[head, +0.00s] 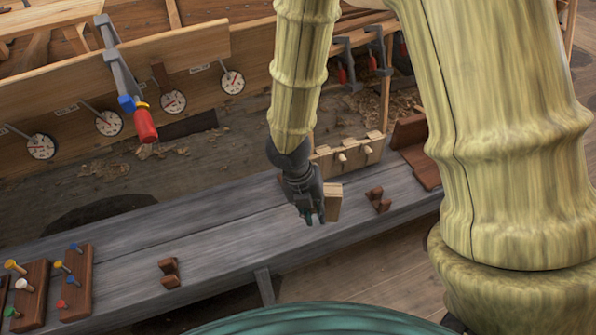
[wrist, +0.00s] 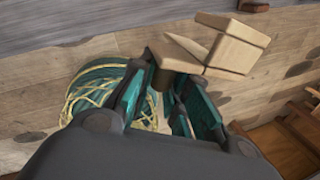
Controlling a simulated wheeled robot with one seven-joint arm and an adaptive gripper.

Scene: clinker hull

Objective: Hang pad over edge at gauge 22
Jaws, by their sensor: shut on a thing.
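My gripper (head: 310,218) hangs over the grey plank bench and is shut on a pale wooden pad (head: 333,201). In the wrist view the pad (wrist: 236,46) is a stepped, angled block, and its near end sits between the fingers (wrist: 165,100). The pad is held above the bench; the fingers hide part of it. Several round white dial gauges hang along the hull plank's edge, including a far-left one (head: 41,147), two middle ones (head: 109,123) (head: 172,102) and a right one (head: 232,82). Their numbers are too small to read.
A grey clamp with a red handle (head: 143,124) grips the plank between gauges. Dark wooden cradles (head: 170,272) (head: 378,200) stand on the bench (head: 110,250). Peg boards (head: 74,284) lie at its left end. A pale pegged rack (head: 348,157) stands behind my gripper.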

